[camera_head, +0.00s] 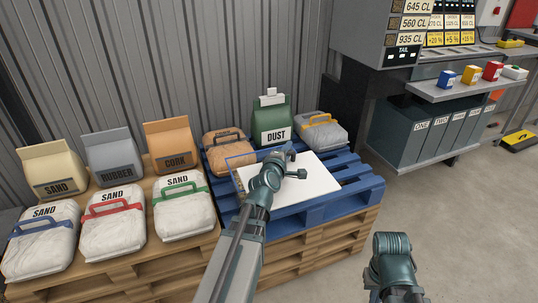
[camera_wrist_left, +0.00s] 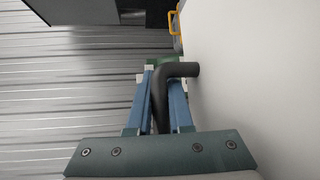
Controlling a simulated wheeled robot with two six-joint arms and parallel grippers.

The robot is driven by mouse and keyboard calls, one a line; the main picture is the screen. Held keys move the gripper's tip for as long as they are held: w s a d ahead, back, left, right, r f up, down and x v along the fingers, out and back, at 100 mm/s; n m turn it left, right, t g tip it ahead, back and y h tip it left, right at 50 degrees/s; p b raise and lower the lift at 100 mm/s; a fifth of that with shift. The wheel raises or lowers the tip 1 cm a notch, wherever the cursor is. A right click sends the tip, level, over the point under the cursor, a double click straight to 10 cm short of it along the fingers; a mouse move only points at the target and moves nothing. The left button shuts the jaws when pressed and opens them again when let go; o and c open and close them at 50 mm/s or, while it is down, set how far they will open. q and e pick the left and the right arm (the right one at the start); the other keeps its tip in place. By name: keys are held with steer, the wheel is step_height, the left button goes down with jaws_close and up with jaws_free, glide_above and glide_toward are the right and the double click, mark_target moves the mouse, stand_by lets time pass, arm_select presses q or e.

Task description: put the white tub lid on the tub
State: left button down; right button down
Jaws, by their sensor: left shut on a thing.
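The white tub lid (camera_head: 318,186) is a flat white panel over the blue pallet, partly covered by my left arm. It fills the right side of the left wrist view (camera_wrist_left: 262,85). My left gripper (camera_head: 292,172) is shut on the lid's dark bent handle; its blue fingers (camera_wrist_left: 160,92) are on either side of it. A thin blue edge (camera_head: 240,158) shows at the lid's far left; I cannot tell whether it belongs to the tub. The tub is otherwise hidden, and I cannot tell whether the lid touches it.
A blue pallet (camera_head: 358,192) lies on a wooden one (camera_head: 325,242). A green DUST bag (camera_head: 275,122), a brown bag (camera_head: 226,152) and a grey-orange bag (camera_head: 322,132) stand behind the lid. Several sand, rubber and cork bags stand left.

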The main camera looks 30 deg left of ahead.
arm_select(q)
steer(key=w+a+f+b, duration=0.1)
steer(key=w+a, duration=0.2)
steer(key=a, duration=0.1)
steer(key=w+a+f+b, duration=0.2)
steer(key=w+a, duration=0.1)
steer(key=a, duration=0.1)
steer(key=w+a+f+b, duration=0.2)
steer(key=w+a, duration=0.1)
steer(key=a, duration=0.1)
steer(key=shift+w+a+f, duration=0.1)
steer(key=shift+a+f, duration=0.05)
steer(key=shift+a, duration=0.05)
steer(key=c, duration=0.8)
jaws_free()
steer(key=shift+r, duration=0.2)
